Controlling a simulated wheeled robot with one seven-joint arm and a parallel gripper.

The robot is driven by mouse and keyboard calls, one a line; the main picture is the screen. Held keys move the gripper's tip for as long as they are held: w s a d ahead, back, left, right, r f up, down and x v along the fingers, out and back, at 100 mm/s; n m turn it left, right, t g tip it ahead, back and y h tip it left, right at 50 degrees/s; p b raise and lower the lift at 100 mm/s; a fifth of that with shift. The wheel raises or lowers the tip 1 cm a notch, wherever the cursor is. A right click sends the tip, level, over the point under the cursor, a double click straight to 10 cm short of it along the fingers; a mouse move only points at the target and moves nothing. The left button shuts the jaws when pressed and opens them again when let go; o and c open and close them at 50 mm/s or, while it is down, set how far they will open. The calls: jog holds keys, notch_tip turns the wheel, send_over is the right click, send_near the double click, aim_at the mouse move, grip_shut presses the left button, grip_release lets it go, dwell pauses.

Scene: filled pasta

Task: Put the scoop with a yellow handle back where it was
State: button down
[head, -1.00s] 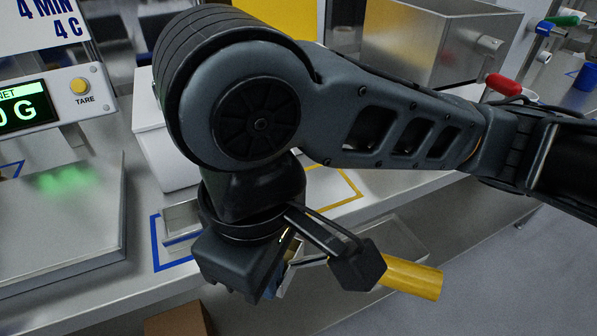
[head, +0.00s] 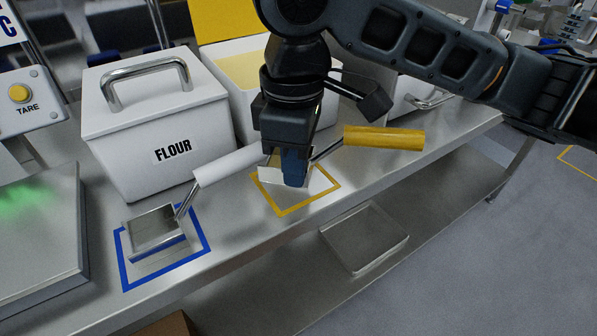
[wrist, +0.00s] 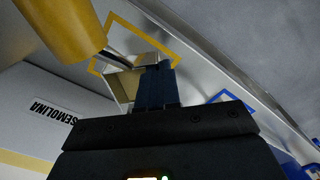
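The scoop with a yellow handle (head: 383,138) has a metal pan, partly hidden behind my gripper's blue fingers. My gripper (head: 293,172) is shut on this scoop, with the handle pointing right. It holds the scoop over the yellow outlined square (head: 283,211) on the steel counter. I cannot tell whether the pan touches the counter. In the wrist view, the yellow handle (wrist: 62,25) is at upper left and my blue fingertips (wrist: 156,85) are beside the pan, with the yellow outline (wrist: 140,35) beyond.
A scoop with a white handle (head: 228,166) rests in the blue outlined square (head: 205,238). The white flour bin (head: 150,125) stands behind it. A semolina bin (wrist: 48,120) stands by the yellow square. A scale (head: 45,235) is at left. A metal tray (head: 364,238) lies on the lower shelf.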

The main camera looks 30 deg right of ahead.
jog(key=shift+w+d, duration=0.35)
jog(key=shift+d, duration=0.1)
jog(key=shift+w+d, duration=0.35)
jog(key=shift+d, duration=0.1)
notch_tip(320, 180, down, 3)
jog(key=shift+s+a+r, duration=0.1)
jog(key=shift+a, duration=0.05)
jog(key=shift+f, duration=0.35)
jog(key=shift+f, duration=0.15)
jog(key=c, duration=1.4)
grip_release()
jog(key=shift+o, duration=0.2)
notch_tip(320, 180, up, 12)
jog(key=p, duration=0.1)
